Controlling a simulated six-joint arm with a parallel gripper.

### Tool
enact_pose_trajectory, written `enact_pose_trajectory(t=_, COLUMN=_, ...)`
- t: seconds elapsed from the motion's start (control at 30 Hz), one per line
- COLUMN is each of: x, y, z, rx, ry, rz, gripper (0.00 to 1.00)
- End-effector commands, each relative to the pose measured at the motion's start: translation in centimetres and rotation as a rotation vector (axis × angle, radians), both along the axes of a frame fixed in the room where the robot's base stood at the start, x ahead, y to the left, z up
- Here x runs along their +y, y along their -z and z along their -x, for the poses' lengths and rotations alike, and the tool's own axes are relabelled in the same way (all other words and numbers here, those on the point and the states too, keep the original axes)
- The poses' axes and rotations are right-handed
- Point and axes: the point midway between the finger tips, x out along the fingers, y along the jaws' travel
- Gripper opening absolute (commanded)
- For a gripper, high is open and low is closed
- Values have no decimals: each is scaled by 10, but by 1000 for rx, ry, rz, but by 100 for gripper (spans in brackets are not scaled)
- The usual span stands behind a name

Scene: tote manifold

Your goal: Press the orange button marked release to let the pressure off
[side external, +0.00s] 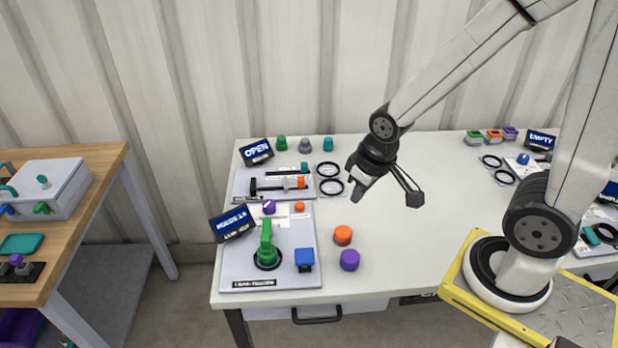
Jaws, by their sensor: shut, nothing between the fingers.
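A small orange button (299,207) sits at the back right of a light grey panel (298,233) on the white table; its marking is too small to read. The same panel carries a purple knob (268,207), a green lever (266,245) on a black ring and a blue block-shaped part (304,259). My gripper (357,189) is shut and empty, in the air to the right of the orange button and apart from it. Its fingertips show only small.
A loose orange cap (342,235) and a purple cap (349,260) are right of the panel. Behind it lies another panel (243,182) with black and orange parts, beside black rings (331,187). Signs (232,224) and (256,152) stand along the left. The table's middle is clear.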

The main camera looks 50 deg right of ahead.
Motion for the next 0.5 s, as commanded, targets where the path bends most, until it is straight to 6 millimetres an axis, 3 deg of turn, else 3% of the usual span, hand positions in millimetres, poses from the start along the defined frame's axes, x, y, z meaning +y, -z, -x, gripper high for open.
enact_pose_trajectory(t=0.27, x=-5, y=7, z=-25, rx=-56, ry=-70, rz=27, gripper=0)
enact_pose_trajectory(t=0.5, x=-16, y=19, z=-69, rx=-162, ry=-197, rz=87, gripper=0)
